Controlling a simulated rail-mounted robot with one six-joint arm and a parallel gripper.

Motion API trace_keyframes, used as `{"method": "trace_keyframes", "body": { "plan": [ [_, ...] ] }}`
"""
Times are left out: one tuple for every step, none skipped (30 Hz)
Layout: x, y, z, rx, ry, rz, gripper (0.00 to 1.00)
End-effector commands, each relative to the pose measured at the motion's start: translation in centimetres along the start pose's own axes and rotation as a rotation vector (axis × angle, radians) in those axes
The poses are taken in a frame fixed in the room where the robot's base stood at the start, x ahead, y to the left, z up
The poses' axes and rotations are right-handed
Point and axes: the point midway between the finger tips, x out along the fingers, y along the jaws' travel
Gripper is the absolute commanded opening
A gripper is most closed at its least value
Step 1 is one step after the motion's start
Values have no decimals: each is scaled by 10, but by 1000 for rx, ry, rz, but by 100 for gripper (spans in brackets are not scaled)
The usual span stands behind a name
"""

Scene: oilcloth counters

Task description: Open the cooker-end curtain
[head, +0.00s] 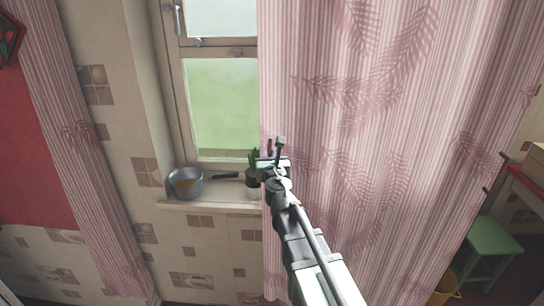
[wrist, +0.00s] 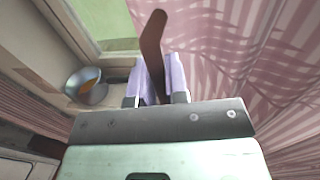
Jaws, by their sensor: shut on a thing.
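A wide pink striped curtain (head: 385,120) with fern prints hangs over the right part of the window (head: 225,105). It also fills the right of the wrist view (wrist: 245,60). A narrower matching curtain (head: 75,140) hangs at the left. My gripper (head: 270,160) is at the left edge of the wide curtain, above the sill. In the wrist view its pale purple fingers (wrist: 157,82) are shut on a reddish-brown upright strip (wrist: 153,42) beside that edge. How the strip joins the curtain cannot be seen.
A saucepan (head: 186,187) with orange contents stands on the sill (head: 215,196), its dark handle pointing towards my gripper. A small potted plant (head: 254,176) is close beside the gripper, partly hidden. A green stool (head: 492,238) and yellow bucket (head: 445,286) stand at the lower right.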

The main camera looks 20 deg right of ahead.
Motion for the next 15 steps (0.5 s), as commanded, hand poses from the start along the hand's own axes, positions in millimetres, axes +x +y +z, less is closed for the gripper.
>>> {"method": "trace_keyframes", "body": {
  "plan": [
    [-1,0,0,0,0,2,0],
    [-1,0,0,0,0,2,0],
    [-1,0,0,0,0,3,0],
    [-1,0,0,0,0,3,0],
    [-1,0,0,0,0,3,0],
    [-1,0,0,0,0,3,0],
    [0,0,0,0,0,3,0],
    [0,0,0,0,0,3,0],
    [0,0,0,0,0,3,0],
    [0,0,0,0,0,3,0],
    [0,0,0,0,0,3,0],
    [0,0,0,0,0,3,18],
    [0,0,0,0,0,3,22],
    [0,0,0,0,0,3,27],
    [0,0,0,0,0,3,33]
  ]
}}
